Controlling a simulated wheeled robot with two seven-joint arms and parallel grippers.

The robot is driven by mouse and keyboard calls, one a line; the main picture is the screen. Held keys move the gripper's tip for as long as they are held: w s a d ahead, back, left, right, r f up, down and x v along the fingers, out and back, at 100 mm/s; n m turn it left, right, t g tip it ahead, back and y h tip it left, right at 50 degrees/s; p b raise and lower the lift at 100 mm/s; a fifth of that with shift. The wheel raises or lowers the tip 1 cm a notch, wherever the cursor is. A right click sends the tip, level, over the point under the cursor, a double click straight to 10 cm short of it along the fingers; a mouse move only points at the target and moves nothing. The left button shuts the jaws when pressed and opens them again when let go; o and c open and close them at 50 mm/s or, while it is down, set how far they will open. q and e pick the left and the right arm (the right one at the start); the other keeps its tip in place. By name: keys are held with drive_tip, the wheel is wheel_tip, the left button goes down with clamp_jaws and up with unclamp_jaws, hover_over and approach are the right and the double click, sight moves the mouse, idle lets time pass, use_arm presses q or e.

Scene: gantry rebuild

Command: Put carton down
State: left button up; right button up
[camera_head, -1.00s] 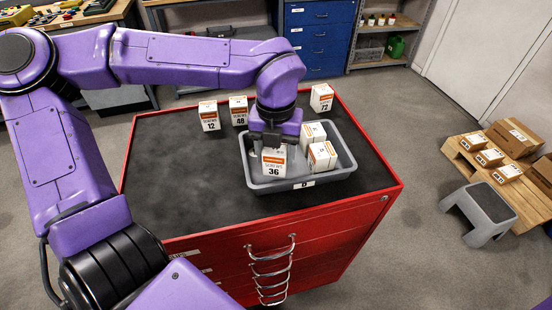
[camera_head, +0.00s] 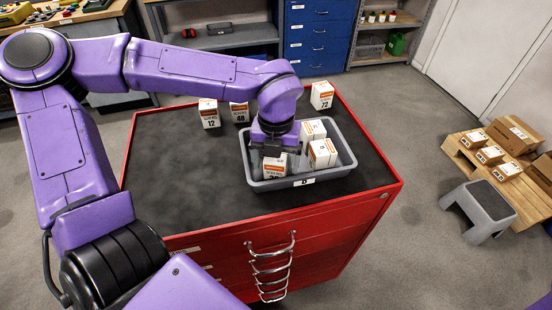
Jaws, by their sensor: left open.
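A white carton with an orange band (camera_head: 274,167) sits low in the grey bin (camera_head: 254,183), near its front left wall. The bin wall hides the lower part of its number. My left gripper (camera_head: 268,151) is open right at the carton's top, with its fingers partly hidden by the carton. Two more white cartons, one at the back (camera_head: 313,130) and one in front of it (camera_head: 322,153), stand in the right half of the bin. My right gripper is not in view.
The bin stands on the dark top of a red cabinet (camera_head: 170,165). Cartons 12 (camera_head: 209,116), 48 (camera_head: 239,113) and 72 (camera_head: 321,96) stand behind it. The cabinet top's left part is clear. A grey step stool (camera_head: 480,208) and a pallet (camera_head: 520,190) with boxes are on the floor at right.

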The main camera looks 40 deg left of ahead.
use_arm(q)
wheel_tip(320, 180, up, 12)
drive_tip(key=shift+r, duration=0.2)
idle(0.5)
